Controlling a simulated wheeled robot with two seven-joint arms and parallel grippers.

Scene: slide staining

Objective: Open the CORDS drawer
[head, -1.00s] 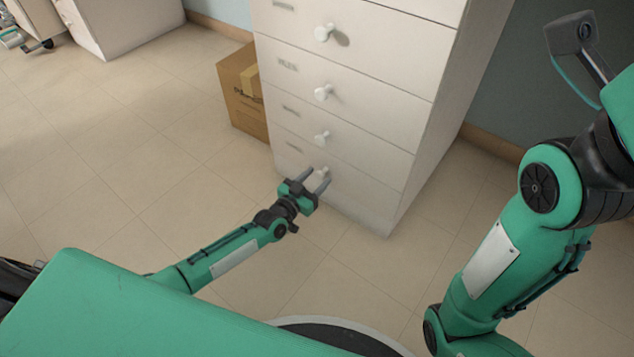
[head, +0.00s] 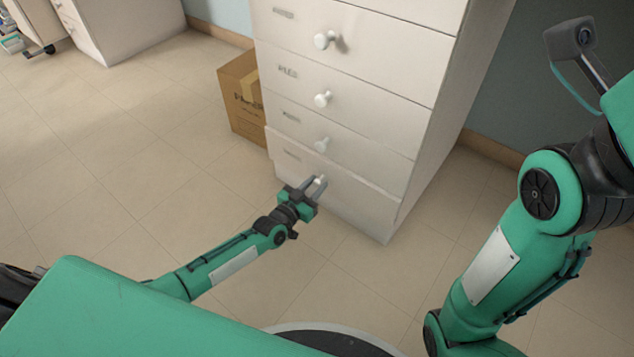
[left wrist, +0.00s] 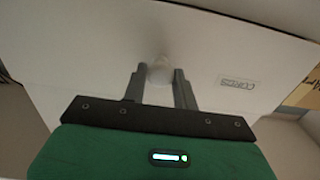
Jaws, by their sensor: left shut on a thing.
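The CORDS drawer (head: 345,192) is the lowest white drawer of the cabinet in the head view. Its front stands slightly out from the drawers above.
Above are more white drawers with round knobs, including one marked PLES (head: 345,105). A cardboard box (head: 243,98) stands on the floor at the cabinet's left. Open tiled floor (head: 130,165) lies in front and to the left.

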